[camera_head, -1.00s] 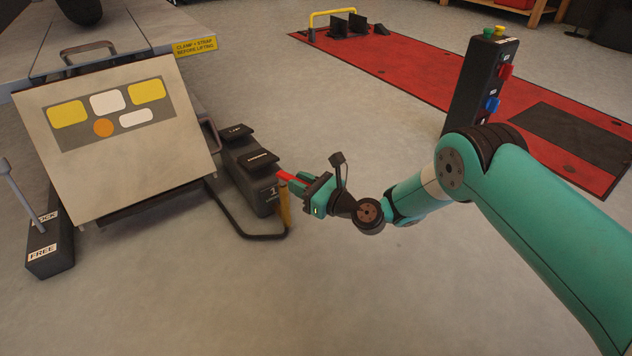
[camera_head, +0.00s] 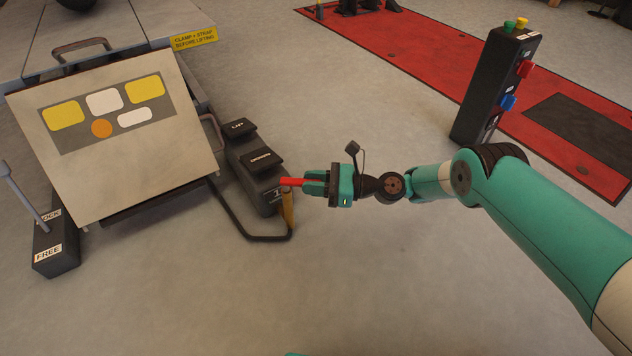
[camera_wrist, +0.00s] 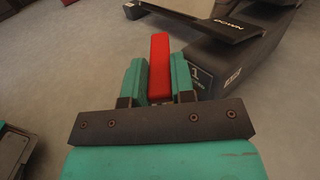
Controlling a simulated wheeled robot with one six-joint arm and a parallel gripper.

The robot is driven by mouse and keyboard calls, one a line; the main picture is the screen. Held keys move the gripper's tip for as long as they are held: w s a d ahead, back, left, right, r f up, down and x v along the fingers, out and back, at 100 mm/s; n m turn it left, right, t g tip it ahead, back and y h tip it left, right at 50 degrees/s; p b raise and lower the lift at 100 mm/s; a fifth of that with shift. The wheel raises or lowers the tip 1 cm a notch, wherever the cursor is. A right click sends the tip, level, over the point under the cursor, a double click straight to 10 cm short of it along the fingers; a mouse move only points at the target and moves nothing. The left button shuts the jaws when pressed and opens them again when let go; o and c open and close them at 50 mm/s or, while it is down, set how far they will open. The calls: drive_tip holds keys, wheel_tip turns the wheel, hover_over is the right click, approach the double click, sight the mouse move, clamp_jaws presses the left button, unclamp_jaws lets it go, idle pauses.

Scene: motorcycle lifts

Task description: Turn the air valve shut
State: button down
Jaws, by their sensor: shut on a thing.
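The air valve shows as a red lever handle (camera_head: 292,182) by the end of the black pedal unit, above a yellow-brown upright piece (camera_head: 287,210). In the head view the lever points right, toward my gripper (camera_head: 316,183). My gripper is shut on the red lever. In the wrist view the red lever (camera_wrist: 160,68) stands between the two teal fingers (camera_wrist: 158,82) and reaches beyond their tips. The lever's pivot is hard to make out in either view.
The black pedal unit (camera_head: 240,155) has two pedals and stands beside the grey lift (camera_head: 130,25). A dark bent tube (camera_head: 245,232) runs round it near the floor. A black control post (camera_head: 490,95) stands by the red lift (camera_head: 420,60). The front floor is clear.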

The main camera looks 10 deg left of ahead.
drive_tip(key=shift+a+f, duration=0.1)
drive_tip(key=shift+a, duration=0.35)
drive_tip(key=c, duration=1)
unclamp_jaws()
drive_tip(key=shift+o, duration=0.2)
drive_tip(key=shift+d, duration=0.1)
drive_tip(key=shift+d, duration=0.15)
